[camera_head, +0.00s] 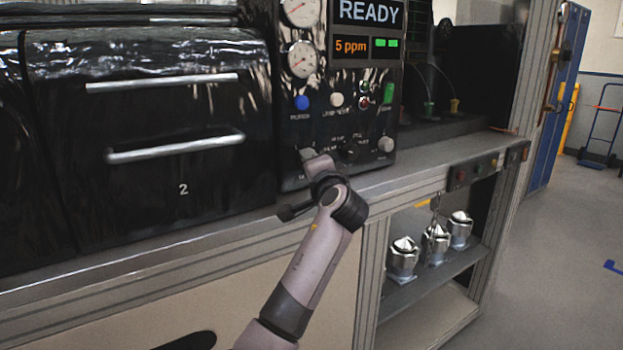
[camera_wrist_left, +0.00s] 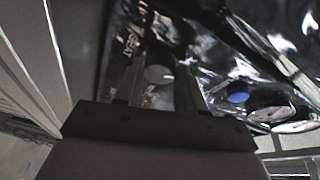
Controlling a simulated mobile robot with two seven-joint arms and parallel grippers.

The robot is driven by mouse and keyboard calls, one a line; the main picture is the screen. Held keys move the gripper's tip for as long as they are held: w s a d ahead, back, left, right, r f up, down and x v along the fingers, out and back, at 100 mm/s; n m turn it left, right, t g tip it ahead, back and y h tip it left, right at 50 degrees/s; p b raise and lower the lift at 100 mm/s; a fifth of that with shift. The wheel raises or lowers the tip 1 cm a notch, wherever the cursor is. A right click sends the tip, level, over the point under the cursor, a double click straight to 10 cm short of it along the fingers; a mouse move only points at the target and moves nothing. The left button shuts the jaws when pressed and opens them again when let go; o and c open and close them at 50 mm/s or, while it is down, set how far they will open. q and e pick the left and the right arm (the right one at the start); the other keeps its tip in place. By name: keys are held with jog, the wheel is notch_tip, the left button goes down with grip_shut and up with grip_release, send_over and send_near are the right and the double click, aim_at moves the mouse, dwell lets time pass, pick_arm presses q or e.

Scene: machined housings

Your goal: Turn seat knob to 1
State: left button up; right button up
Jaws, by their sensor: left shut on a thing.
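The black control panel (camera_head: 325,125) carries a row of low knobs. A grey knob (camera_head: 307,154) at the lower left of the panel is partly covered by my left gripper (camera_head: 315,163). In the left wrist view this round grey knob (camera_wrist_left: 158,75) sits between the two fingers of my left gripper (camera_wrist_left: 159,92), which is shut on it. A dark knob (camera_head: 347,151) and a pale knob (camera_head: 386,144) are to its right. My right gripper is not in view.
A blue button (camera_head: 301,102) and a white button (camera_head: 336,100) are above the knob. A black drawer cabinet (camera_head: 150,130) stands left. The bench edge (camera_head: 420,182) runs below the panel. Metal housings (camera_head: 435,242) stand on the shelf below right.

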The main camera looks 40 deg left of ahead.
pick_arm(q)
jog(key=shift+f+n+b, duration=0.15)
jog(key=shift+n+b, duration=0.35)
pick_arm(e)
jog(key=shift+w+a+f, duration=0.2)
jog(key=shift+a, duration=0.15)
pick_arm(q)
jog(key=o, duration=1)
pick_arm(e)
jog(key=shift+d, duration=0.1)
pick_arm(q)
jog(key=shift+o, duration=0.2)
jog(key=shift+d, duration=0.1)
jog(key=v, duration=0.7)
jog(key=shift+b, duration=0.35)
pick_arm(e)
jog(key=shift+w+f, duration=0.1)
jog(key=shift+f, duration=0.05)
